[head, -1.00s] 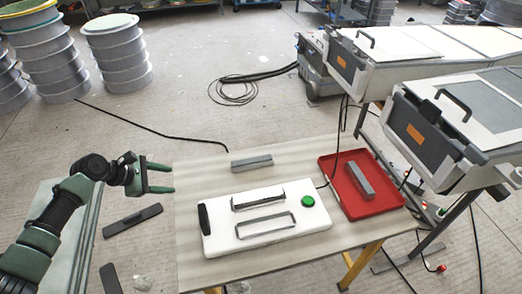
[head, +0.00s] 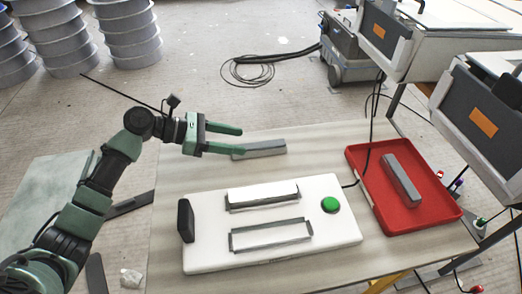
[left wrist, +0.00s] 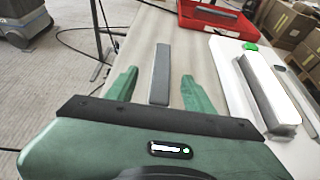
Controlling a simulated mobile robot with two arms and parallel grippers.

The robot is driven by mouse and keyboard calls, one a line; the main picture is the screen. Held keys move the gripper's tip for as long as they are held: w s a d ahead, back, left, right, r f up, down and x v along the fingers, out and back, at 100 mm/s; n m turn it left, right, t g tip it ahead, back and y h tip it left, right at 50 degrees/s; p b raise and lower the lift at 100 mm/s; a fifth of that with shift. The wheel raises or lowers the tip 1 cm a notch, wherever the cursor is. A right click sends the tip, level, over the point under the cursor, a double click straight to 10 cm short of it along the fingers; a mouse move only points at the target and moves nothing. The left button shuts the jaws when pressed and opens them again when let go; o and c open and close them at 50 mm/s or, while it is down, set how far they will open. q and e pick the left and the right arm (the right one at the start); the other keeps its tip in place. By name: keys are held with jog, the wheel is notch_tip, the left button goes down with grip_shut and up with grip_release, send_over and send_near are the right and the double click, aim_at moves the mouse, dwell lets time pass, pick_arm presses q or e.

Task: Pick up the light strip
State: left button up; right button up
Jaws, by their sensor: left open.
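A grey strip (head: 262,148) lies flat on the table behind the white board; it also shows in the left wrist view (left wrist: 160,73), ahead of and between my fingers. A strip with a bright white top (head: 262,194) sits on the white board (head: 210,259), and another grey strip (head: 402,181) lies in the red tray. I cannot tell from looks alone which is the light strip. My left gripper (head: 242,140) is open and empty, its near fingertip overlapping the left end of the table strip in the head view. My right gripper is out of view.
The white board carries a green button (head: 330,204), an empty rectangular frame (head: 270,236) and a dark block (head: 186,220). The red tray (head: 440,209) stands at the right, with a black cable between it and the board. Grey machines stand behind at the right.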

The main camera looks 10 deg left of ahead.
aim_at(258, 145)
pick_arm(q)
jog(key=shift+w+d+f, duration=0.1)
jog(key=shift+d+f, duration=0.05)
jog(key=shift+d, duration=0.35)
jog(key=b+x, duration=0.1)
jog(key=x, duration=0.5)
jog(key=shift+d+f, duration=0.15)
jog(key=shift+f, duration=0.05)
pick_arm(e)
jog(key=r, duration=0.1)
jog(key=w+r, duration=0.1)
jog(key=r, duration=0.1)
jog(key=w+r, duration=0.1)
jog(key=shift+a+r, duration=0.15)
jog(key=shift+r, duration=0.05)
pick_arm(q)
grip_shut()
